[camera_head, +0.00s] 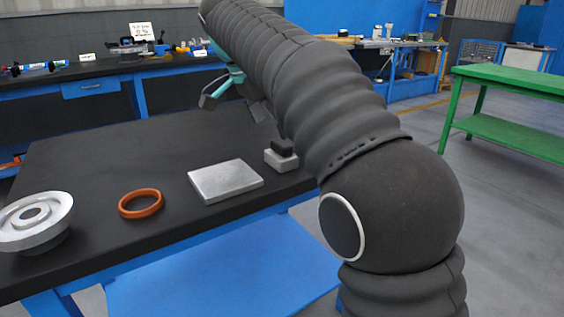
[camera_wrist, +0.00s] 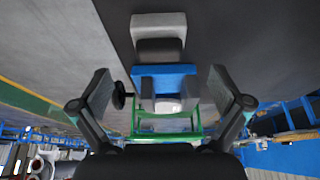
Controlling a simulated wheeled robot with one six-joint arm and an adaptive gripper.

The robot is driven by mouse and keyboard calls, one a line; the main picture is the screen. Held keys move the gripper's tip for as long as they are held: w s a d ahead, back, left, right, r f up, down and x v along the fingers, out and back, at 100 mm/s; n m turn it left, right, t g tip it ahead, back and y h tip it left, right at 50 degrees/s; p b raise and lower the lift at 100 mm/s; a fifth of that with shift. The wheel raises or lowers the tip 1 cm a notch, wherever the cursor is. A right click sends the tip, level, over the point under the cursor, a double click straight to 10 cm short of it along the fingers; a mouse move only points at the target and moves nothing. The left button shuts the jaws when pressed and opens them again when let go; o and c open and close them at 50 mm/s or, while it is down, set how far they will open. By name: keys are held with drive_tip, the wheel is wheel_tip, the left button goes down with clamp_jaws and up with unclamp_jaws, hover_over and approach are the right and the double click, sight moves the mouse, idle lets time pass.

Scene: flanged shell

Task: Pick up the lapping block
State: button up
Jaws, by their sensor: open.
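A small light-grey block with a black grip on top, which I take to be the lapping block (camera_head: 281,163), sits near the right end of the dark bench, partly beside my arm. In the wrist view the grey block (camera_wrist: 158,21) and its black grip (camera_wrist: 160,48) show at the top middle, beyond my fingertips. My gripper (camera_head: 236,103) is above the bench, up and left of the block in the head view. In the wrist view my gripper (camera_wrist: 166,91) has its fingers wide apart, with nothing held between them.
A flat silver plate (camera_head: 225,180) lies left of the block. An orange ring (camera_head: 141,203) and a round flanged metal part (camera_head: 35,220) lie farther left. The bench top (camera_head: 110,150) behind them is clear. A green table (camera_head: 510,80) stands at the right.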

sight(281, 142)
drive_tip(key=shift+b+x, duration=0.85)
drive_tip(key=shift+x, duration=2.45)
drive_tip(key=shift+s, duration=0.15)
drive_tip(key=c, duration=1.5)
drive_tip(key=shift+o, duration=0.2)
drive_tip(key=shift+r, duration=0.1)
drive_tip(key=shift+r, duration=0.5)
wheel_tip(281, 142, up, 3)
drive_tip(key=shift+f+p, duration=0.1)
drive_tip(key=shift+p, duration=0.65)
drive_tip(key=d+r+p, duration=0.1)
drive_tip(key=d+r, duration=0.6)
drive_tip(key=d, duration=0.4)
drive_tip(key=shift+s+d, duration=0.3)
